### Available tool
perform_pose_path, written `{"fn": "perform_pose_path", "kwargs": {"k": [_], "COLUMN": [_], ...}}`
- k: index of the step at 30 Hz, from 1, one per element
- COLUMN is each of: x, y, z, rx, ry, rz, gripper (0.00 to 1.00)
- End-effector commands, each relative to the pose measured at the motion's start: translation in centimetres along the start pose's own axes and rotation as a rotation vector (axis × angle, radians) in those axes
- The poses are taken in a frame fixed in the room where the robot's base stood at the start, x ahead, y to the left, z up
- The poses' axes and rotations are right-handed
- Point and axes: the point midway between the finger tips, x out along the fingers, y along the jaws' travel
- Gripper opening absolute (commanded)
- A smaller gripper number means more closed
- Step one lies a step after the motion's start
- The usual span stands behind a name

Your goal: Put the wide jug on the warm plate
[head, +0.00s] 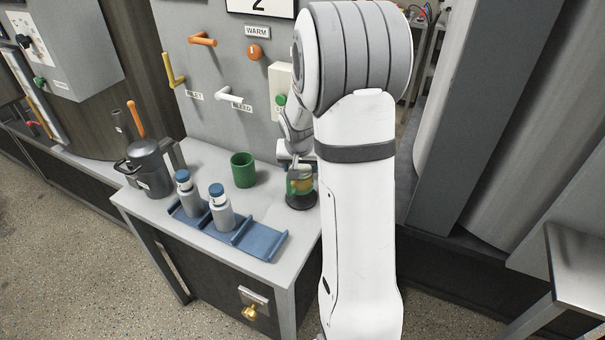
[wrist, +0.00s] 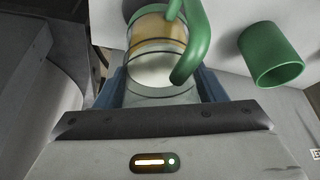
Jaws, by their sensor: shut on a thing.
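The wide jug (head: 300,184) is clear with an amber band and a green handle. It is upright at the back right of the bench. It also shows large in the wrist view (wrist: 158,62), with its handle toward the right. My gripper (wrist: 162,88) is shut on the jug, with a blue finger on either side of its body. The dark round plate (head: 301,203) is directly below the jug, at the bench's right side. I cannot tell whether the jug touches it. My arm hides part of the bench to the right.
A green cup (head: 243,170) stands left of the jug. Two blue-capped bottles (head: 221,214) stand in a blue rack (head: 262,241) at the front. A dark grey pot (head: 150,172) is at the left. The panel (head: 222,62) with pegs and a WARM label rises behind.

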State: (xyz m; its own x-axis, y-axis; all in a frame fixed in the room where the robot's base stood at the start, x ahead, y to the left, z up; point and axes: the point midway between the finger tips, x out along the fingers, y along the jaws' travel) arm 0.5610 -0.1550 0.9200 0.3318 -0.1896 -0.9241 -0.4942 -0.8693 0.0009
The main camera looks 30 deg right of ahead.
Motion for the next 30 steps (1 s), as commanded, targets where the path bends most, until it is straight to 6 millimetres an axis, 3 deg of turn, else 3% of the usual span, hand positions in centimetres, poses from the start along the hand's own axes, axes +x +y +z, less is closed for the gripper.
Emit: {"fn": "perform_pose_path", "kwargs": {"k": [9,23,24,30], "x": [3.3,4.2,4.1,4.1], "y": [0.0,0.0,0.0,0.0], "z": [1.4,1.4,1.4,1.4], "rx": [-0.002,-0.001,-0.001,-0.002], "ry": [-0.003,0.002,0.001,0.001], "rz": [0.0,-0.001,-0.001,-0.001], "gripper": [0.36,0.36,0.67,0.83]}}
